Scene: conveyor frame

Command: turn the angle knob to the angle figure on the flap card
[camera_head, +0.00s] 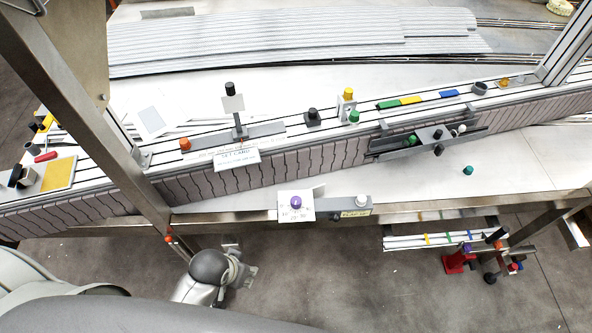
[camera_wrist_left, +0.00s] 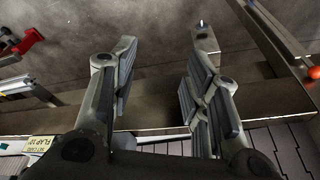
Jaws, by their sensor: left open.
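The purple knob (camera_head: 296,202) sits on a white dial plate (camera_head: 284,211) on the front rail in the head view. The dial has small printed figures around the knob, too small to read surely. A yellow card (camera_head: 356,213) is on the rail to its right; its print seems to say FLAP and a figure like 10, and it also shows in the wrist view (camera_wrist_left: 41,143). My left gripper (camera_head: 243,260) is below and left of the dial, apart from it. In the wrist view its fingers (camera_wrist_left: 160,65) are spread with nothing between them. My right gripper is not in view.
A white knob (camera_head: 361,201) stands on the grey block right of the dial. A steel post (camera_head: 140,185) rises left of my left gripper. A white SET CARD sign (camera_head: 237,158) hangs behind the rail. Open floor (camera_head: 340,270) lies in front.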

